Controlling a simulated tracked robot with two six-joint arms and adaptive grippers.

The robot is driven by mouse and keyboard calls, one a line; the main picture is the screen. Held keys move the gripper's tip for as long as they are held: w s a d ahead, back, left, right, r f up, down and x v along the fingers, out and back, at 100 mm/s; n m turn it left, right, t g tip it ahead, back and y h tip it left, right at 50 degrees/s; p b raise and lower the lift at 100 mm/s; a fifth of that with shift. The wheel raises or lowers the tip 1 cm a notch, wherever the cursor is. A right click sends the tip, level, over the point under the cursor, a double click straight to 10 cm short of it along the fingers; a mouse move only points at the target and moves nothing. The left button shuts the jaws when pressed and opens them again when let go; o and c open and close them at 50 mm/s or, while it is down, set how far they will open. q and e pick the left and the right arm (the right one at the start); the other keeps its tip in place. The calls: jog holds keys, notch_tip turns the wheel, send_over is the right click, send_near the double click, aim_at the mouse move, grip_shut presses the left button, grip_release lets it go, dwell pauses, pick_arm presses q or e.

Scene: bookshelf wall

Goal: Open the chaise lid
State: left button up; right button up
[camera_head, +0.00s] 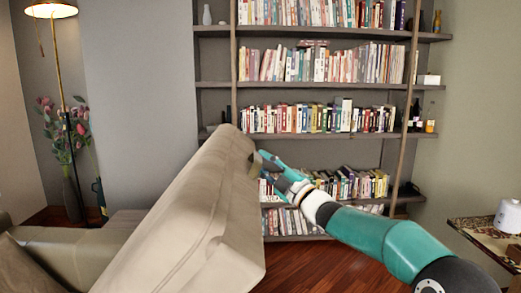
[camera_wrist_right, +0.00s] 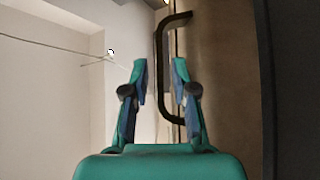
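The chaise lid (camera_head: 185,220) is a large beige cushioned panel, raised and steeply tilted in the head view. My right gripper (camera_head: 262,162) is at its upper right edge, partly hidden there. In the right wrist view a black bar handle (camera_wrist_right: 160,50) is mounted on a brown surface (camera_wrist_right: 225,80). My right gripper's two fingers (camera_wrist_right: 160,68) are apart, with the handle's long bar showing between them. I cannot tell whether they touch it. My left gripper is not in view.
A bookshelf (camera_head: 320,87) full of books fills the back wall. A floor lamp (camera_head: 50,10) and a flower vase (camera_head: 71,198) stand at the left. A side table (camera_head: 482,232) with a white pot (camera_head: 508,216) is at the right. Wooden floor (camera_head: 320,262) shows bare right of the lid.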

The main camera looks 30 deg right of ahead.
jog(key=shift+p+x, duration=0.4)
jog(key=shift+x, duration=1)
jog(key=shift+c, duration=0.2)
grip_shut()
jog(key=shift+f, duration=0.1)
